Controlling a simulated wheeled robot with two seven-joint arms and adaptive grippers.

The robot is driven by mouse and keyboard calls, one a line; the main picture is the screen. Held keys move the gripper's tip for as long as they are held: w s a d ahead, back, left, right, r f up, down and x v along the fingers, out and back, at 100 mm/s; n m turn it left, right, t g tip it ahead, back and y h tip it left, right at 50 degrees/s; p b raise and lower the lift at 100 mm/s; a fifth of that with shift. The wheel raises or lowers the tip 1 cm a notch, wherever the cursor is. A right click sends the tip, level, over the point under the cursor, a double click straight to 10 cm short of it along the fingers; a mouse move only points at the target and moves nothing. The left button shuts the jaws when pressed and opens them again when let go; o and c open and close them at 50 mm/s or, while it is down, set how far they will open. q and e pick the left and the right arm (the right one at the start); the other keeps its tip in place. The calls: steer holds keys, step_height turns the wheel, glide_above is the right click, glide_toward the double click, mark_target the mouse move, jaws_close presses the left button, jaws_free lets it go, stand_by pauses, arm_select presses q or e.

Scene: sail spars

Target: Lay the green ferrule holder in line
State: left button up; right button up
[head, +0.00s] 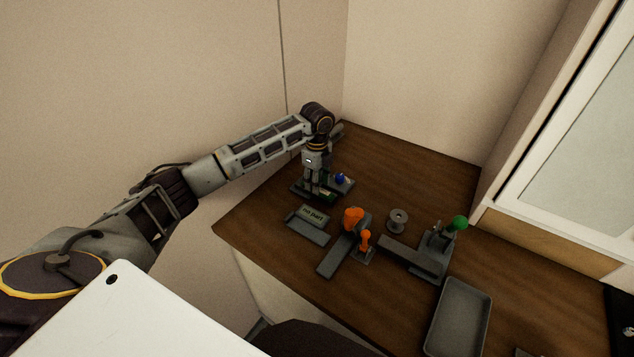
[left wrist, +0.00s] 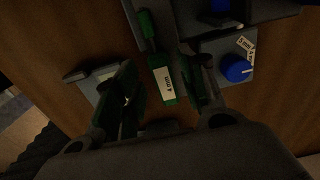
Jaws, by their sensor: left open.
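The green ferrule holder (left wrist: 167,88), a narrow green piece with a white label, lies between my fingers in the left wrist view. In the head view a bit of green (head: 328,197) shows at the foot of my left gripper (head: 317,192). My left gripper (left wrist: 167,66) is open and points down, with one finger on each side of the holder. I cannot tell whether either finger touches it. A dark grey fixture (head: 300,189) lies under the gripper, partly hidden by it. My right gripper is not in view.
A blue knob (head: 341,178) sits close right of the gripper. A "no part" plate (head: 313,213), an orange knob (head: 353,215), an orange lever (head: 365,238), a grey spool (head: 398,221) and a green-knobbed lever (head: 459,222) stand nearer. A grey tray (head: 438,349) lies at the front right.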

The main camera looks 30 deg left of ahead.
arm_select(q)
steer(key=shift+r+p, duration=0.8)
steer(key=shift+r, duration=1.8)
steer(key=shift+s+f, duration=0.1)
